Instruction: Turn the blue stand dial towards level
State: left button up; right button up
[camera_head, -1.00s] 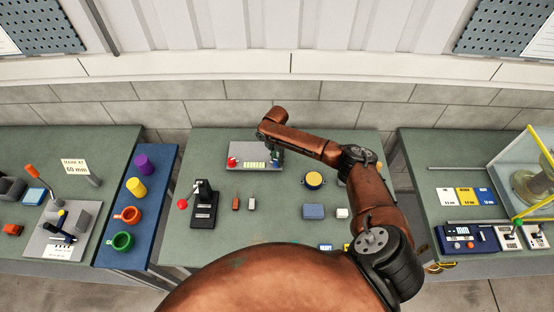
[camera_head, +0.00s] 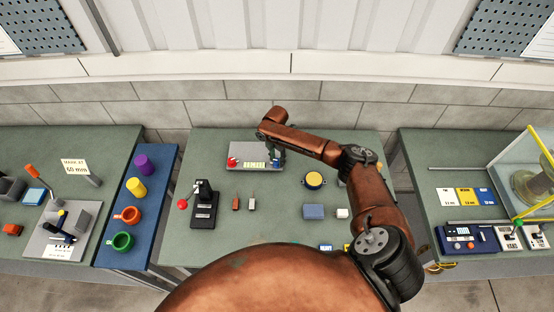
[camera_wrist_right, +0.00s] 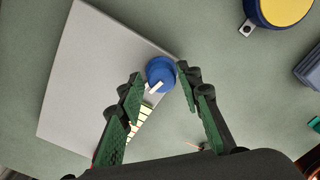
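The blue stand dial (camera_wrist_right: 160,70) with a white pointer sits near one edge of a light grey plate (camera_wrist_right: 95,70) in the right wrist view. Its pointer slants toward the lower left, near a pale yellow scale strip (camera_wrist_right: 139,126). My right gripper (camera_wrist_right: 160,74) is open, with one green-padded finger on either side of the dial. Small gaps seem to show between pads and dial, though contact is hard to judge. My left gripper is not in view.
A red knob (camera_head: 232,162) is on the plate's left part. A yellow-topped round blue item (camera_head: 314,180) stands to the right. A black stand with a red ball (camera_head: 203,205) and small blocks (camera_head: 313,211) are nearer me. Bare green bench lies between them.

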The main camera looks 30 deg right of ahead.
aim_at(277, 160)
jog(key=shift+o, duration=1)
notch_tip(277, 160, up, 12)
jog(key=shift+w+f, duration=0.1)
